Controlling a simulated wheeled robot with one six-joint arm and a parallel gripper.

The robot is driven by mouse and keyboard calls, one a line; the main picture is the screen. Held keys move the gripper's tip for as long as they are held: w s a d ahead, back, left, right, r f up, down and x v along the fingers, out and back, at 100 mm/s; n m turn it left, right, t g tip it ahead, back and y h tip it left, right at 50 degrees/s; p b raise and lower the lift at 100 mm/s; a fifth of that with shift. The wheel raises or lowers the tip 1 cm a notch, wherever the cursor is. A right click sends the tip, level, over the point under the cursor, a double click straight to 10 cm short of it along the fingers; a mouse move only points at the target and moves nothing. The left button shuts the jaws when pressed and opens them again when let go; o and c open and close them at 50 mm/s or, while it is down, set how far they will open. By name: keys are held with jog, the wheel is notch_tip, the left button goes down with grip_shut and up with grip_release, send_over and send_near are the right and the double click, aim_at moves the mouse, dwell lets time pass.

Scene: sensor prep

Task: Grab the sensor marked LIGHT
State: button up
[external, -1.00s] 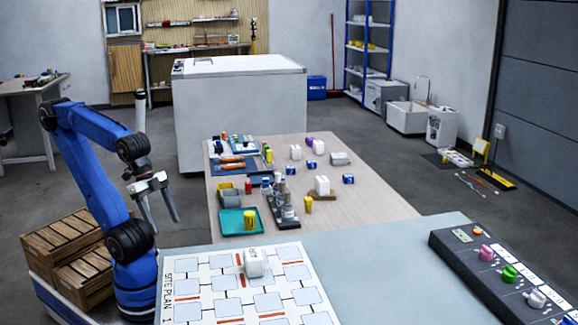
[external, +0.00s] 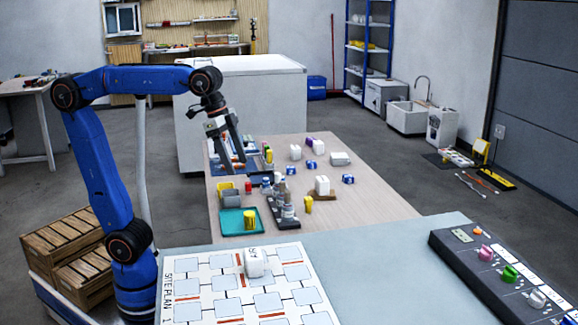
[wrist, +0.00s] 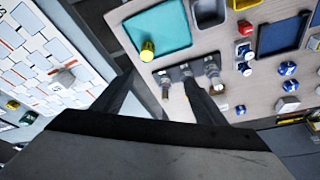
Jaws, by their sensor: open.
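My gripper (external: 235,164) is open and empty, raised over the left part of the wooden table. In the wrist view my gripper (wrist: 159,78) has its fingers spread, with the table below. A white block-shaped sensor (external: 256,262) with dark lettering stands on the site plan; it also shows at the left of the wrist view (wrist: 63,78). Other white blocks stand on the wooden table: one (external: 322,185) on a brown base, one (external: 295,152) farther back and a greyish one (external: 340,158). I cannot read LIGHT on any of them.
The wooden table (external: 375,203) also holds a teal tray (external: 231,231) with a yellow cylinder (external: 249,220), a dark rack with bottles (external: 287,211) and several blue cans. The site plan (external: 180,265) lies in front. A dark panel with coloured knobs (external: 462,250) is at the right.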

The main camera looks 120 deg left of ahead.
jog(key=w+a+r+n, duration=0.1)
jog(key=w+a+r, duration=0.2)
jog(key=a, duration=0.8)
jog(key=w+a+r+n+g, duration=0.1)
jog(key=w+a+r, duration=0.15)
jog(key=a, duration=0.95)
jog(key=w+a+r+n, duration=0.1)
jog(key=w+a+r, duration=0.15)
jog(key=a, duration=0.85)
jog(key=n+g, duration=0.1)
jog(key=n, duration=0.2)
send_over(318, 142)
notch_tip(318, 142, down, 19)
jog(key=shift+s+d+f, duration=0.1)
jog(key=shift+s+f, duration=0.05)
jog(key=shift+w+a+f, duration=0.1)
jog(key=shift+f, duration=1.35)
jog(key=shift+w+a+f, duration=0.1)
jog(key=shift+f, duration=1.35)
jog(key=c, duration=1.2)
